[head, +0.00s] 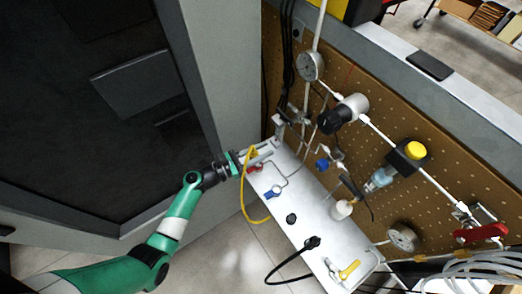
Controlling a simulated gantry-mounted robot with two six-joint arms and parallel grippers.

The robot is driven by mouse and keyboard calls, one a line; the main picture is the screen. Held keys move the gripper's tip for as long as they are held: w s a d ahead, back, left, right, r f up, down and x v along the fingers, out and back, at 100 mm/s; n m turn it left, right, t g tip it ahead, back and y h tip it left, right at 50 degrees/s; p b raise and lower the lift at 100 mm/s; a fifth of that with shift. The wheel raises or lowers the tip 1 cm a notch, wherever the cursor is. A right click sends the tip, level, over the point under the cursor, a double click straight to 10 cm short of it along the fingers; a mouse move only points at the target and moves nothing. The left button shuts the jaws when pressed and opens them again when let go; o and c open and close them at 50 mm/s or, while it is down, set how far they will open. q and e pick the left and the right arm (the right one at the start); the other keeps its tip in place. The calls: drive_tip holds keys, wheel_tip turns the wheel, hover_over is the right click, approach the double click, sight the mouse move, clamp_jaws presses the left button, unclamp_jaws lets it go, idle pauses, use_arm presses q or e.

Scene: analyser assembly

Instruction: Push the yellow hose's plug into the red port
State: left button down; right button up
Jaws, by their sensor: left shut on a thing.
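The yellow hose (244,205) hangs in a loop off the near edge of the white shelf (305,205). Its upper end reaches my left gripper (262,156), at the shelf's left end. The gripper is shut on the hose's plug, which the fingers mostly hide. The red port (255,168) shows just below the fingers, close to them. I cannot tell whether plug and port touch. The hose's other end goes to the shelf's near side. My right gripper is not in view.
A blue fitting (272,191) and a black knob (291,218) sit farther along the shelf. A black hose (280,267) loops off its near edge. A pegboard (400,130) with gauges and valves stands behind. A grey cabinet wall is left.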

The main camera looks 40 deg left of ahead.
use_arm(q)
drive_tip(key=shift+w+d+f+b, duration=0.15)
drive_tip(key=shift+w+f+b, duration=0.45)
drive_tip(key=shift+w+b, duration=0.05)
drive_tip(key=shift+f, duration=0.2)
idle(0.8)
drive_tip(key=shift+f+b, duration=0.5)
drive_tip(key=shift+b, duration=0.05)
drive_tip(key=shift+f+b, duration=0.45)
drive_tip(key=shift+f, duration=0.05)
idle(0.5)
drive_tip(key=c, duration=0.5)
unclamp_jaws()
drive_tip(key=shift+s, duration=0.1)
